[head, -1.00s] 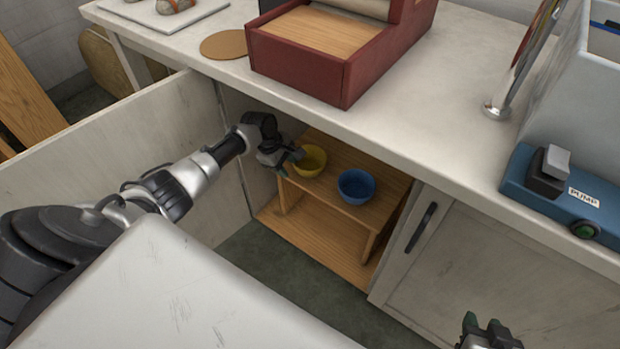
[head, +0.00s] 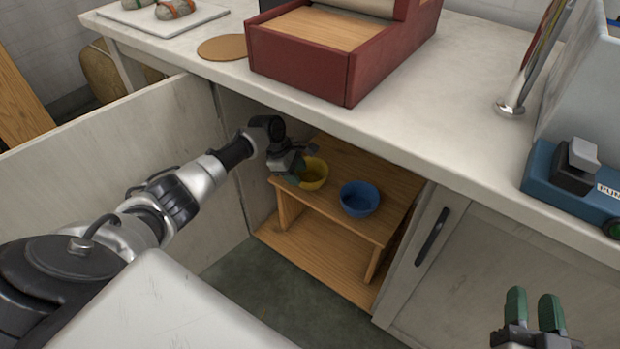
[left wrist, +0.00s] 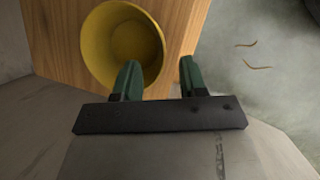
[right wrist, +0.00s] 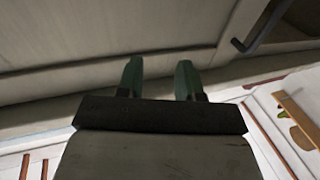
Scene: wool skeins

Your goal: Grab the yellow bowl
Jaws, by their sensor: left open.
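The yellow bowl (head: 316,174) stands upright on a small wooden shelf (head: 340,219) inside the open cabinet. My left gripper (head: 298,177) is open at the bowl's left side and hides part of it. In the left wrist view the yellow bowl (left wrist: 103,40) is at the upper left. One finger of my left gripper (left wrist: 160,78) overlaps the bowl and the other is right of its rim, so the rim shows between them. I cannot tell whether they touch. My right gripper (head: 533,310) is open and empty, outside the cabinet; it also shows in the right wrist view (right wrist: 159,75).
A blue bowl (head: 359,198) stands right of the yellow bowl on the same shelf. The countertop (head: 420,110) overhangs the shelf. An open door (head: 110,140) is at the left, and a closed door with a dark handle (head: 432,237) at the right.

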